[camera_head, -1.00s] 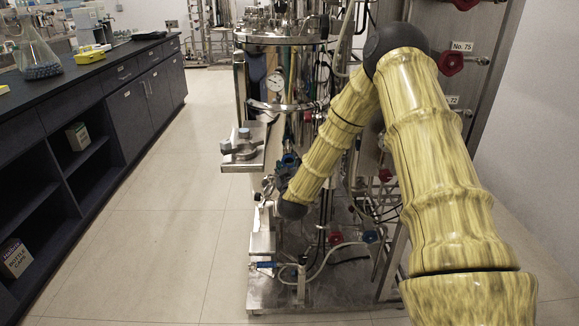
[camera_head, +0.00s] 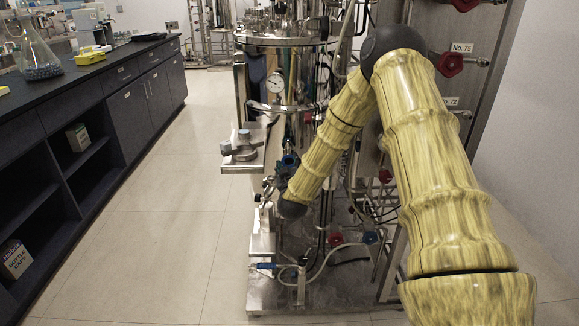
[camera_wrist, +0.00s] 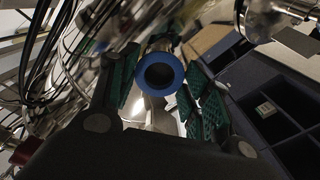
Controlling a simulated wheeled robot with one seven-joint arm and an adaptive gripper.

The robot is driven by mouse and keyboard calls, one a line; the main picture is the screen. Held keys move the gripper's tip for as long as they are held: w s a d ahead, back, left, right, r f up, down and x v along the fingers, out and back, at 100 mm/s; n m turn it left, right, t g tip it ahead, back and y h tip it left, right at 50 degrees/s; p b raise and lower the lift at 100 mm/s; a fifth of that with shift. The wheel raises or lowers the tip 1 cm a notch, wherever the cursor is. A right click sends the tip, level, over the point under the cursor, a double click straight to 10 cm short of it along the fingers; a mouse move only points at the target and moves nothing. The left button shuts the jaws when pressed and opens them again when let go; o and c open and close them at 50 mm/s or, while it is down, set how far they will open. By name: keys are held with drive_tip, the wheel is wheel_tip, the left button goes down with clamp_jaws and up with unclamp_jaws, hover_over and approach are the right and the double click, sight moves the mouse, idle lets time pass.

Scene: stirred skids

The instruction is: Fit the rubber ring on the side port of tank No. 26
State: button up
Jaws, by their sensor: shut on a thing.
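The blue rubber ring (camera_wrist: 160,74) shows in the wrist view, its round dark opening facing the camera. My gripper (camera_wrist: 162,92) is shut on it, with green ribbed pads on either side of the ring. In the head view my gripper (camera_head: 270,186) is small and partly hidden at the end of my yellow arm, low in front of the steel tank (camera_head: 285,65). The tank has a round dial gauge. No label reading No. 26 is legible, and I cannot make out the side port or whether the ring touches it.
A steel bracket plate (camera_head: 243,152) sticks out left of the tank. A red valve wheel (camera_head: 450,64) by a No. 75 label is at the right. Hoses and cables crowd the steel skid base (camera_head: 330,292). A dark bench (camera_head: 105,90) lines the left; the floor between is clear.

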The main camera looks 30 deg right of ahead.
drive_tip(key=shift+w+d, duration=0.15)
drive_tip(key=shift+w, duration=0.1)
idle(1.2)
drive_tip(key=o, duration=1.2)
drive_tip(key=shift+c, duration=0.2)
drive_tip(key=p+v, duration=0.2)
drive_tip(key=v, duration=0.6)
idle(0.8)
idle(0.4)
